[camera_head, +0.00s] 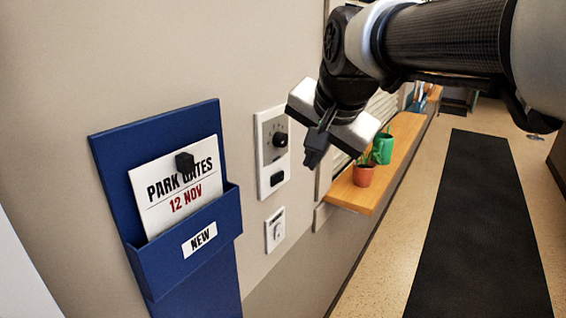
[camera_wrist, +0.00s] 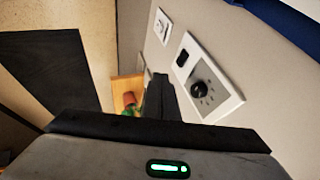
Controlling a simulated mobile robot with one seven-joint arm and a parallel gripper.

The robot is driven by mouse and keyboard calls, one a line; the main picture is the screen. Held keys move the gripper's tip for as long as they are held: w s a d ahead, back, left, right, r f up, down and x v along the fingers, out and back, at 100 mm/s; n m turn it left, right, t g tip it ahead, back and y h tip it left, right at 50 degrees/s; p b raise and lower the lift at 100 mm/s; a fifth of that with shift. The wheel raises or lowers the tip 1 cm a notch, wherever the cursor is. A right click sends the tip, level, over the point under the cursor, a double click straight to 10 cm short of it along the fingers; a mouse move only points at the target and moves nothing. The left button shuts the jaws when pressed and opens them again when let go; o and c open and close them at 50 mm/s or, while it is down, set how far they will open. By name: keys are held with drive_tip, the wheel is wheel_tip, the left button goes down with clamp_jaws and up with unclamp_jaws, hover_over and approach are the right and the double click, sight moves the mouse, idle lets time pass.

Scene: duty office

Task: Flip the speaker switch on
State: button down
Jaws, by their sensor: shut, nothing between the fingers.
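A white wall panel (camera_head: 272,152) carries a round black knob (camera_head: 280,140) with dial marks and a small black rocker switch (camera_head: 277,179) below it. The same panel shows in the wrist view (camera_wrist: 222,104), with the knob (camera_wrist: 201,90) and rocker (camera_wrist: 182,58). A smaller white plate with a switch (camera_head: 275,230) is mounted below the panel; it also shows in the wrist view (camera_wrist: 163,25). I cannot read labels or tell either switch's position. My gripper (camera_head: 314,157) is shut and empty, in front of and right of the panel, apart from it.
A blue wall holder (camera_head: 110,160) with a notice card (camera_head: 165,200) hangs to the left. A wooden ledge (camera_head: 405,135) with a terracotta pot (camera_head: 363,175) and green watering can (camera_head: 383,150) is to the right. A dark mat (camera_head: 475,220) covers open floor.

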sight(278, 179)
drive_tip(key=shift+f, duration=0.1)
drive_tip(key=shift+w+a+f, duration=0.7)
drive_tip(key=shift+w+f, duration=0.6)
drive_tip(key=shift+w, duration=0.15)
drive_tip(key=shift+w+a+f, duration=0.7)
drive_tip(key=shift+w+f, duration=0.6)
drive_tip(key=shift+w, duration=0.1)
drive_tip(key=shift+w+a+f, duration=0.7)
drive_tip(key=shift+w+f, duration=0.6)
drive_tip(key=shift+w, duration=0.15)
drive_tip(key=shift+w+a, duration=0.1)
drive_tip(key=shift+w, duration=0.1)
drive_tip(key=shift+s+a+f, duration=0.1)
